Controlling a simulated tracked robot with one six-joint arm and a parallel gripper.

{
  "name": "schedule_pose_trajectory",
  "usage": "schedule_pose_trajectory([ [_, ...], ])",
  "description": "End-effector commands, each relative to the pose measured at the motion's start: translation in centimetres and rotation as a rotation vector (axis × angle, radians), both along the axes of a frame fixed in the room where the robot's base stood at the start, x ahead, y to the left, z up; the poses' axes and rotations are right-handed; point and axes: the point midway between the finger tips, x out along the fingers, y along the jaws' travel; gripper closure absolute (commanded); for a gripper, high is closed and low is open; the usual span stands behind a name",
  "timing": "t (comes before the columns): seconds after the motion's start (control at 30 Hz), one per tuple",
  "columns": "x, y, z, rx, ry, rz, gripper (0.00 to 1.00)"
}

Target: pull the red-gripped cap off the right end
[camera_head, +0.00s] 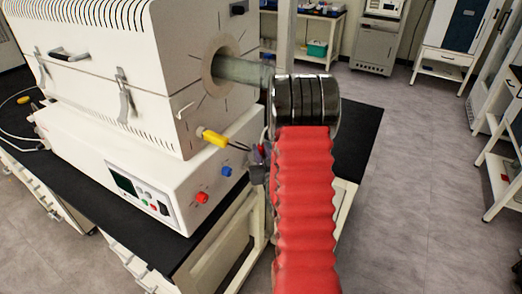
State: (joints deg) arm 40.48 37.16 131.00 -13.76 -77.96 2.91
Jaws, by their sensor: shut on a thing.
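The cap is a shiny dark metal stack of discs (305,103) at the right end of the grey-green tube (243,71). Its red grip (305,205), with wavy edges, runs from the discs down to the bottom edge of the picture. The cap covers the tube's end, so I cannot tell whether it is fully seated or slightly apart. The tube sticks out of the round opening in the white furnace's right side (190,80). I cannot make out my gripper in this view.
The furnace stands on a white control base (110,170) on a black bench top (365,130). A yellow plug (213,137) with a cable juts out left of the cap. Small dark parts (258,165) are near the red grip. Open floor (430,180) lies to the right.

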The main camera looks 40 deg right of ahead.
Motion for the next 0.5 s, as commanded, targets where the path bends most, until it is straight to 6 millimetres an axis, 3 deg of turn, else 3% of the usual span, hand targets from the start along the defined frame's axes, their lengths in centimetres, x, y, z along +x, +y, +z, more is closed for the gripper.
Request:
schedule_pose_trajectory([
  [0.37,0.00,0.03,-0.24,0.002,0.002,0.000,1.00],
  [0.4,0.01,0.04,-0.25,0.002,0.002,0.000,0.81],
  [0.5,0.01,0.05,-0.24,0.002,0.002,0.001,0.74],
])
